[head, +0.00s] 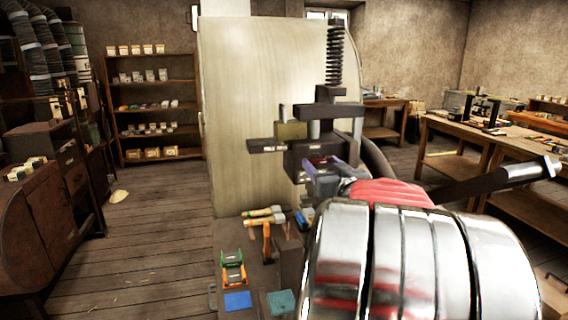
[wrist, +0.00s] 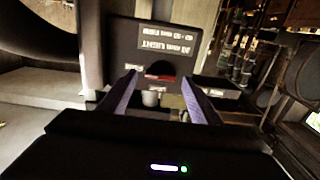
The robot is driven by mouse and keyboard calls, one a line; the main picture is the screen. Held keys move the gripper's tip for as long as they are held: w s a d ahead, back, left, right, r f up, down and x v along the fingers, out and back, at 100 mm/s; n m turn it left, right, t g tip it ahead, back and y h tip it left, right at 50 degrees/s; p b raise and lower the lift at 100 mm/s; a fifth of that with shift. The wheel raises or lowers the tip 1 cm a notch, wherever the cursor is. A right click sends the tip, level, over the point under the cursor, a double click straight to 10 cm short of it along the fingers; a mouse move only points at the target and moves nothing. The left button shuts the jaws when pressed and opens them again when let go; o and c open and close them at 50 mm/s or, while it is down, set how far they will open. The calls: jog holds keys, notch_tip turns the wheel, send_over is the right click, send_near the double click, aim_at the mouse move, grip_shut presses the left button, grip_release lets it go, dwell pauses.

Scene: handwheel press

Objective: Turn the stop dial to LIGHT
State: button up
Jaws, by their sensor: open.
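My gripper (wrist: 160,80) is open, with its two purple fingers spread in the wrist view. Between and beyond them is a small round metallic knob (wrist: 151,98), perhaps the stop dial, in front of a dark panel. A red curved part (wrist: 160,78) shows just above it. I cannot tell whether the fingers touch the knob, and I cannot read a pointer on it. Small white labels (wrist: 132,69) flank the red part; their words are unreadable. In the head view my gripper (head: 322,172) is at the front of the dark press (head: 325,130), where my arm hides the dial.
A plate with upside-down lettering (wrist: 170,40) is above the knob. In the head view, a hammer (head: 265,240), green and orange items (head: 233,268) and a blue pad (head: 238,300) lie on the bench left of my arm. The floor (head: 150,230) farther left is mostly clear.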

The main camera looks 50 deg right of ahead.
jog(key=shift+x, duration=0.75)
jog(key=shift+c, duration=0.2)
jog(key=c, duration=1)
